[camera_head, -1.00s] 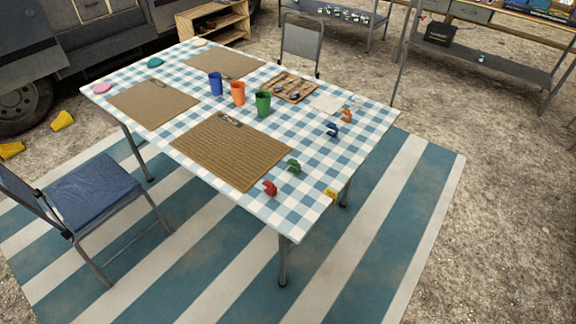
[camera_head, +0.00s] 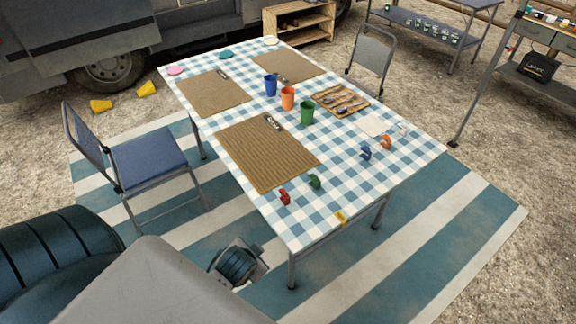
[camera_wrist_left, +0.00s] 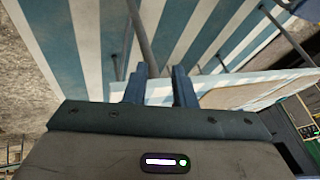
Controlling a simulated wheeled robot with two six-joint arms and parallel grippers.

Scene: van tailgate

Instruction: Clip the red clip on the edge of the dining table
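The red clip (camera_head: 285,197) lies on the checked tablecloth near the front left edge of the dining table (camera_head: 275,217), beside the green clip (camera_head: 315,181). A yellow clip (camera_head: 341,218) sits at the table's near right edge. My left gripper (camera_wrist_left: 159,85) is open and empty in the left wrist view, its two dark fingers apart in front of the striped rug and a pale surface. The red clip cannot be made out in that view. My left arm fills the lower left of the head view; its fingers cannot be made out there. My right gripper is not in view.
A blue clip (camera_head: 365,153), an orange clip (camera_head: 386,142) and a white clip (camera_head: 402,127) lie farther right. A folding chair (camera_head: 148,160) stands at the table's left side.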

